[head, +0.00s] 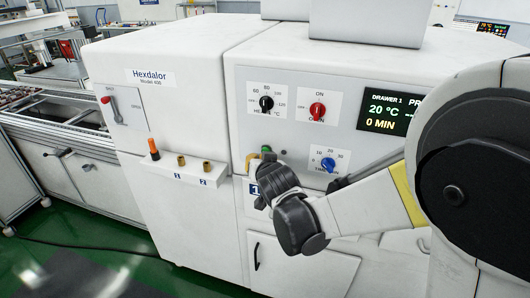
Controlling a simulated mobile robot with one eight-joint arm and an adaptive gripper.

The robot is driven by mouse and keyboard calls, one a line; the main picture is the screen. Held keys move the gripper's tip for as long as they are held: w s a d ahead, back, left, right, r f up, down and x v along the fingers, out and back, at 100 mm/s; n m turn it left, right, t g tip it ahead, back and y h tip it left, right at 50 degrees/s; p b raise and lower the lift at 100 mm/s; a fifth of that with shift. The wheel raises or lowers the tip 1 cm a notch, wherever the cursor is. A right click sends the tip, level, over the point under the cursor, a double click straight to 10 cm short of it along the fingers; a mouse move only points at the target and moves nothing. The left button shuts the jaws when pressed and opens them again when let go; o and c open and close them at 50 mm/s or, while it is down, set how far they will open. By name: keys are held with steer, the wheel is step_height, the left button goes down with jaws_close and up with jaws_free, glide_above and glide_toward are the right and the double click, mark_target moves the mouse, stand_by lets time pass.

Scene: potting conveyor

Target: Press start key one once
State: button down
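A small green and yellow part (265,149), possibly the start key, shows on the white machine's front just above my gripper. It is partly covered, and I cannot tell whether my gripper touches it. My gripper (264,180) is dark and in front of the machine, beside a blue label marked 1 (254,190) that it partly covers. Whether its fingers are open or shut is not clear from this angle. I see nothing held in it.
A control panel has a black knob (266,103), a red knob (317,110), a blue knob (328,164) and a display (384,113) reading 20 °C, 0 MIN. Left, a small shelf (190,174) marked 1 and 2 carries an orange-topped peg (154,148) and brass pieces. A red-tipped lever (111,106) is farther left.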

steer(key=shift+w, duration=0.1)
stand_by(0.7)
steer(key=shift+w+d, duration=0.15)
steer(key=shift+w, duration=0.15)
steer(key=shift+w+d, duration=0.15)
steer(key=shift+w, duration=0.25)
stand_by(0.7)
steer(key=shift+s, duration=0.15)
steer(key=shift+s+a, duration=0.3)
steer(key=shift+s, duration=0.35)
steer(key=s, duration=0.1)
steer(key=s+a, duration=0.1)
steer(key=s, duration=0.2)
steer(key=shift+s+a, duration=0.35)
steer(key=shift+s, duration=0.05)
stand_by(0.6)
